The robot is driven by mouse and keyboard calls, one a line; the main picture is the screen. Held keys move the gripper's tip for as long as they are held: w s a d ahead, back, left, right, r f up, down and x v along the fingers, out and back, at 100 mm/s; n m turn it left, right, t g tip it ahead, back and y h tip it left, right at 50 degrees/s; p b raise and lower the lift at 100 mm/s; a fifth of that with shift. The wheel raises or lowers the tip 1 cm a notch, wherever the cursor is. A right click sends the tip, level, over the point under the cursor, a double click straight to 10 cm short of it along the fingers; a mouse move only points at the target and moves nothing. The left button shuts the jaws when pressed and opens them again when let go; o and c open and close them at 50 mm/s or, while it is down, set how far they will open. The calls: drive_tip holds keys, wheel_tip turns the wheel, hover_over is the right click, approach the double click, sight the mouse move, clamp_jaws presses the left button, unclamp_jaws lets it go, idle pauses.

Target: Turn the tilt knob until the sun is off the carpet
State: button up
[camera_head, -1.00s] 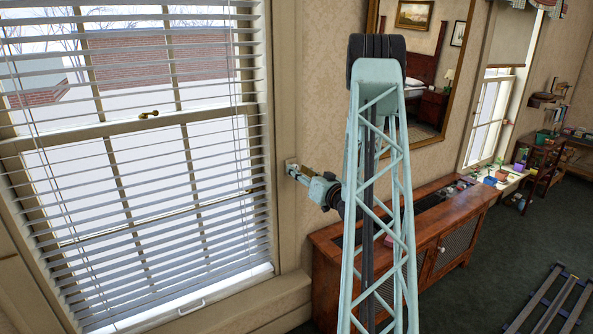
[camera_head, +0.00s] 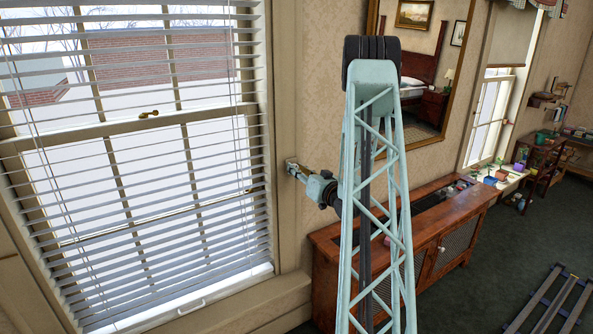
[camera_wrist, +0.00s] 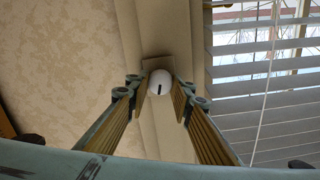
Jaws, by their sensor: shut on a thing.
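The tilt knob (camera_wrist: 160,83) is round and white with a short dark mark, near upright in the wrist view. It sits on a plate on the window trim. My gripper (camera_wrist: 161,90) has one finger on each side of the knob and is shut on it. In the head view my gripper (camera_head: 292,168) reaches the trim right of the window; the knob is too small to make out there. The blind (camera_head: 130,165) has white slats with gaps between them, and outdoors shows through. The visible carpet (camera_head: 480,270) is dark green, with no clear sun patch.
A wooden cabinet (camera_head: 437,252) stands below the mirror (camera_head: 440,60), under my arm. Potted plants (camera_head: 490,180) stand by the far window. A dark rail-like frame (camera_head: 548,300) lies on the carpet at lower right. Blind cords (camera_wrist: 265,100) hang beside the gripper.

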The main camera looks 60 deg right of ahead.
drive_tip(key=shift+m+b, duration=0.75)
drive_tip(key=shift+m, duration=0.25)
drive_tip(key=o, duration=0.8)
drive_tip(key=shift+s, duration=0.1)
drive_tip(key=shift+v, duration=5.95)
